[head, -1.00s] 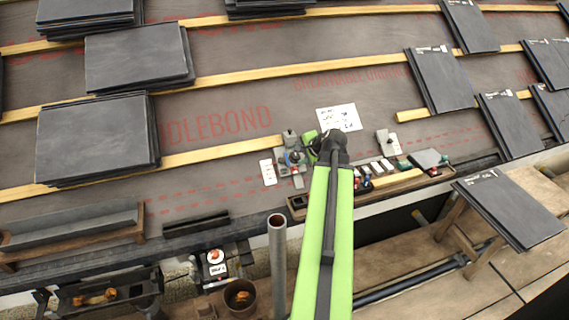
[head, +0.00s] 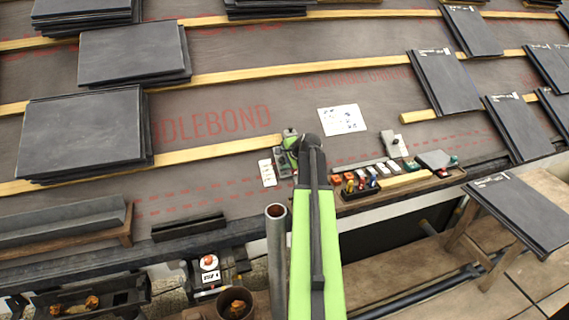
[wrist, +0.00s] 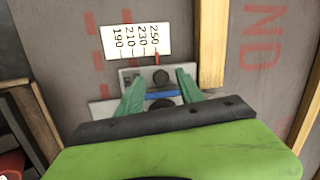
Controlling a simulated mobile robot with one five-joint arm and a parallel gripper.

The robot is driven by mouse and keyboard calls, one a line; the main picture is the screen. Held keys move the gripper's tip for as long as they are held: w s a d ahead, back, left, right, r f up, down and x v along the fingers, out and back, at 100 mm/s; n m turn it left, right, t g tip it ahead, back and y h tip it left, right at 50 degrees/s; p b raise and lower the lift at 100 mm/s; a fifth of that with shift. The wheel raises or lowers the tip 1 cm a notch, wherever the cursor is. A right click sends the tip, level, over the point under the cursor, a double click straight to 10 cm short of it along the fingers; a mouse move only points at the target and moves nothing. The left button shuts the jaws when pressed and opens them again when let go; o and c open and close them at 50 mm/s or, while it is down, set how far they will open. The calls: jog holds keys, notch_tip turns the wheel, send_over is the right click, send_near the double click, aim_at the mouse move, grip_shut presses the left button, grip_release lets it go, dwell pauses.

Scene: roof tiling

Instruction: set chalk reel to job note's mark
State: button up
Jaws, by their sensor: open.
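The chalk reel (wrist: 130,76) is a grey device, seen from above in the wrist view, with dark round parts and a blue bar (wrist: 162,96). Its white scale card (wrist: 137,40) reads 250, 230, 210 and 190. A thin red pointer (wrist: 157,58) stands at the 250 end. My gripper (wrist: 160,92) is open, its green fingers on either side of the blue bar; I cannot tell whether they touch it. In the head view my arm partly hides the reel (head: 279,163). The job note (head: 341,119) is a white sheet with writing too small to read.
A wooden tray (head: 400,188) of small coloured items lies right of my arm. A grey device (head: 394,147) stands behind it. A batten (head: 200,155) ends close to the reel. Slate stacks (head: 85,137) lie left; an upright pipe (head: 276,250) stands in front.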

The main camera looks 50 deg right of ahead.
grip_shut()
jog(key=shift+s, duration=0.15)
dwell(1.3)
